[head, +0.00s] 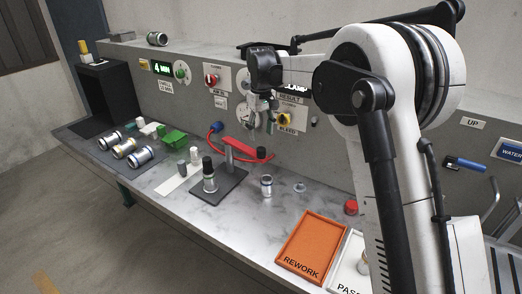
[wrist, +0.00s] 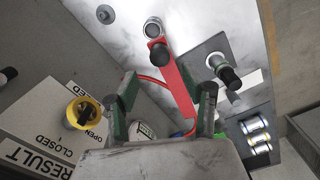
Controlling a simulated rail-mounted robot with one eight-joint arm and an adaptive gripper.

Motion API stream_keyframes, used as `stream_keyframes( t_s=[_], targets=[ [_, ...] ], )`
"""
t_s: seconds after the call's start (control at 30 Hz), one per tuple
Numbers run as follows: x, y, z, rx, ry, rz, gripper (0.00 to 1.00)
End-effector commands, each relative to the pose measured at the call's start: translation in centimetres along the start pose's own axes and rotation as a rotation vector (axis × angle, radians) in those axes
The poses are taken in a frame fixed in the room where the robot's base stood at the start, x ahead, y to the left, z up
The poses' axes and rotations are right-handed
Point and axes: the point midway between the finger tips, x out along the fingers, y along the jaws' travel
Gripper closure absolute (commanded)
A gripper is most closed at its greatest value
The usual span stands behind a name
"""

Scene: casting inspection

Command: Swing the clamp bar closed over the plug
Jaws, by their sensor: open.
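The red clamp bar (head: 243,147) sits on a grey post (head: 228,160) over a dark base plate (head: 234,183). It points right, away from the black-topped plug (head: 207,163), which stands upright on a metal part on the plate. A black knob (head: 261,152) is at the bar's outer end. In the wrist view the bar (wrist: 178,92) runs between the spread green fingers of my gripper (wrist: 166,94), and its knob (wrist: 157,52) lies ahead of the fingertips. The plug (wrist: 229,77) shows at right. My gripper is open; in the head view (head: 259,124) it hangs above and behind the bar.
A metal cylinder (head: 266,185) stands right of the base plate. An orange REWORK tray (head: 312,245) is at the front right. A red hose (head: 213,143) curves behind the clamp. The panel with a yellow BLEED knob (head: 285,119) rises close behind my gripper.

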Motion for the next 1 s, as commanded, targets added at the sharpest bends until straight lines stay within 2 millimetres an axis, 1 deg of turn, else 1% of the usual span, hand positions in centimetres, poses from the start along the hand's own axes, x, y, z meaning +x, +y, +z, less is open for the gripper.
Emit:
stream_keyframes(
  t_s=[0.03,0.2,0.3,0.43,0.6,0.87,0.9,1.0],
  targets=[
    [1.0,0.0,0.0,0.0,0.0,0.0,0.55],
    [4.0,0.0,0.0,0.0,0.0,0.0,0.55],
    [5.6,0.0,0.0,0.0,0.0,0.0,0.55],
    [7.0,0.0,0.0,0.0,0.0,0.0,0.55],
    [8.0,0.0,0.0,0.001,0.0,0.0,0.55],
    [8.2,0.0,0.0,0.0,0.0,0.0,0.55],
    [8.2,0.0,0.0,0.0,0.0,0.0,0.56],
    [8.1,0.0,0.0,0.001,0.0,0.0,0.7]
  ],
)
